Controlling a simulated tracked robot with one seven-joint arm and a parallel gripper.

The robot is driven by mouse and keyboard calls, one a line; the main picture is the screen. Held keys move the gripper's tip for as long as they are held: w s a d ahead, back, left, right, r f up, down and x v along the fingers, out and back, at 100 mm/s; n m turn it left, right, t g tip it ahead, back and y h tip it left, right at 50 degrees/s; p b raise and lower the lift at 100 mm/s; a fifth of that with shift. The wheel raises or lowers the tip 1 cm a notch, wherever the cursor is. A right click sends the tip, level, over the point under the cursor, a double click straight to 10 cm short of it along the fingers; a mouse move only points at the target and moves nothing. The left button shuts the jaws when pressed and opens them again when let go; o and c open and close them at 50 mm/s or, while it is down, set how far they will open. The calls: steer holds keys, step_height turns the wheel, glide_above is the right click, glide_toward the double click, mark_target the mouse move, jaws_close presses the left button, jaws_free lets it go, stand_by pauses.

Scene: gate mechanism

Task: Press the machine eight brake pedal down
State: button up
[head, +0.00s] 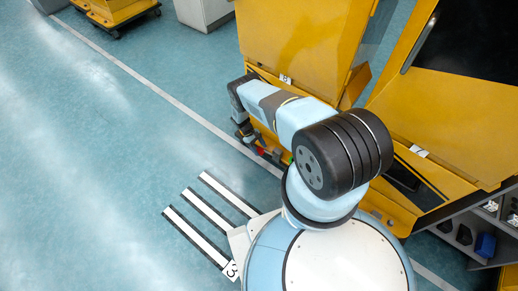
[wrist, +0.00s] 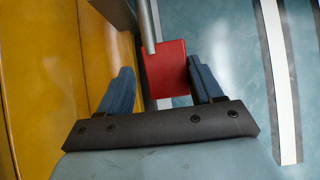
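The brake pedal (wrist: 172,82) is a red rectangular plate on a grey metal bar, in the upper middle of the wrist view. In the head view a small red part (head: 260,151) shows low at the front of the yellow machine (head: 298,35), which has a small label that seems to read 8. My gripper (wrist: 159,66) is open, with one blue finger on each side of the pedal in the picture. The right finger appears close against the pedal's right edge; whether they touch, I cannot tell. The left finger is apart from it. In the head view my arm hides most of the pedal area.
A second yellow machine (head: 440,115) stands to the right, with a grey shelf (head: 465,235) of small parts beside it. White floor stripes (head: 205,235) lie in front of my base. The blue-green floor (head: 80,180) at left is clear.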

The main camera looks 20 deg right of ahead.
steer(key=shift+o, duration=0.9)
steer(key=shift+s+a, duration=0.1)
steer(key=shift+a, duration=0.1)
steer(key=shift+a+r, duration=0.1)
steer(key=v, duration=1.3)
steer(key=shift+w+r, duration=0.15)
steer(key=shift+w, duration=0.1)
